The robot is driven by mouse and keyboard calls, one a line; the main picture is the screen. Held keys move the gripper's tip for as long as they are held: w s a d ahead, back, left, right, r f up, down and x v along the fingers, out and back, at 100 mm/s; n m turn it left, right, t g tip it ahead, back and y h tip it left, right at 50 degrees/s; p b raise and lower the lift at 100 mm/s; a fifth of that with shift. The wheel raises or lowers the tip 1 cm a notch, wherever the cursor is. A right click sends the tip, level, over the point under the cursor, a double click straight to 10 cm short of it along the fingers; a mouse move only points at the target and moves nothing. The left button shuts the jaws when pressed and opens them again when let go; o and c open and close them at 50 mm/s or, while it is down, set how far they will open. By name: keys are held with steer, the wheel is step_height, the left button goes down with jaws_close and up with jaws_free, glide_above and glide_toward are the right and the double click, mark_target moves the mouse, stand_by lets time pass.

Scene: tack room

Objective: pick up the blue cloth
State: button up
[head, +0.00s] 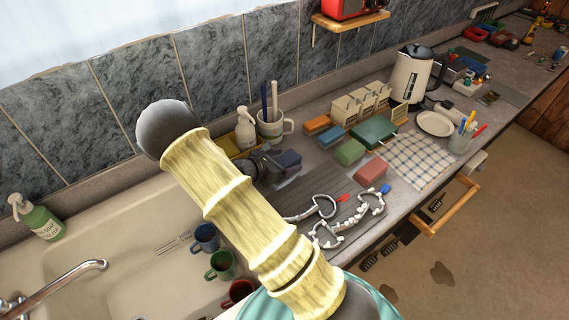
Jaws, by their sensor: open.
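The blue cloth (289,160) looks like a small dark blue folded block on the counter, just right of my gripper. My gripper (267,167) is dark, open and empty, and sits low behind my pale yellow arm. Its fingertips are close to the left side of the blue cloth; I cannot tell whether they touch it. My arm hides part of the gripper and the counter around it.
A white mug with upright tools (273,127) and a pump bottle (245,130) stand behind the gripper. Green (350,152) and red (370,171) folded blocks lie to the right. White-and-metal bits (345,220) lie in front. The sink (130,235) holds several mugs.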

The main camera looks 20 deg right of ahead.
mark_target(284, 160)
steer(key=shift+c, duration=0.3)
steer(key=c, duration=1)
step_height(284, 160, up, 18)
steer(key=p, duration=1.3)
